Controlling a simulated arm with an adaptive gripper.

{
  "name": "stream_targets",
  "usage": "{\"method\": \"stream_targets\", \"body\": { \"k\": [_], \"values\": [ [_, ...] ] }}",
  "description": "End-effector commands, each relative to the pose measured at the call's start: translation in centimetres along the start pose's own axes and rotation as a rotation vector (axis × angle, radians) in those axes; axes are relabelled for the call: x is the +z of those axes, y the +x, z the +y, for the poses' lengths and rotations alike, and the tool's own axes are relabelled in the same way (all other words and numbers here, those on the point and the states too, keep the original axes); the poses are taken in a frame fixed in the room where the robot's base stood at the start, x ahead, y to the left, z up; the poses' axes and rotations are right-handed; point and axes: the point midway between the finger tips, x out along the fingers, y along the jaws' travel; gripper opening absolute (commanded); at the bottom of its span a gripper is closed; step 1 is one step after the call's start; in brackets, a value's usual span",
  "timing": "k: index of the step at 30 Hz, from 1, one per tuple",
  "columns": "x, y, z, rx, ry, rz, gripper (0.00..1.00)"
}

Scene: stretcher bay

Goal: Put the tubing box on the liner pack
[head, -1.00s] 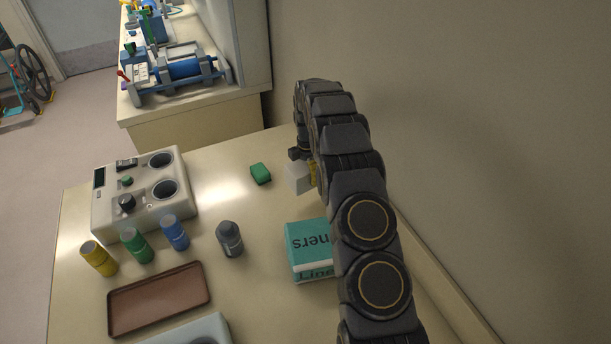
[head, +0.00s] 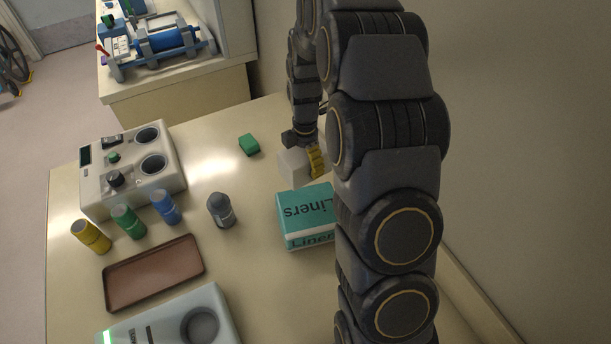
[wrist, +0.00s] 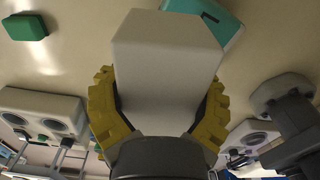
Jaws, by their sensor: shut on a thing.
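The tubing box seems to be the plain white box (head: 293,166) held in my gripper (head: 305,158); no label on it is visible. In the wrist view the white box (wrist: 168,70) fills the space between the yellow ridged fingers of my gripper (wrist: 160,110), which are shut on its two sides. The liner pack (head: 307,216) is a teal and white box marked "Liners" on the table, just in front of the held box in the head view. A corner of the liner pack (wrist: 215,18) shows at the top of the wrist view. Whether the held box touches the table is unclear.
A green block (head: 249,145) lies left of my gripper. A grey bottle (head: 221,211), yellow, green and blue vials, a brown tray (head: 153,272) and a beige device with two wells (head: 132,172) stand further left. A wall runs along the right.

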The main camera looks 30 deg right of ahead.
Motion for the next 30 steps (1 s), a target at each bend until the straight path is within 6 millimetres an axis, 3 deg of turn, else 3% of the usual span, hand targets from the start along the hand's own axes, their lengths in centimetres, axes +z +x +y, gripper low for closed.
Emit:
{"method": "stream_targets", "body": {
  "k": [6,11,18,30],
  "values": [
    [-1.4,-1.4,-3.5,0.005,0.078,-0.002,0.36],
    [-2.0,-1.1,-4.7,0.002,0.106,0.000,0.36],
    [-2.0,2.4,-4.8,0.001,0.110,0.001,0.36],
    [-2.1,6.5,-4.8,0.000,0.108,0.001,0.36]
  ]
}}
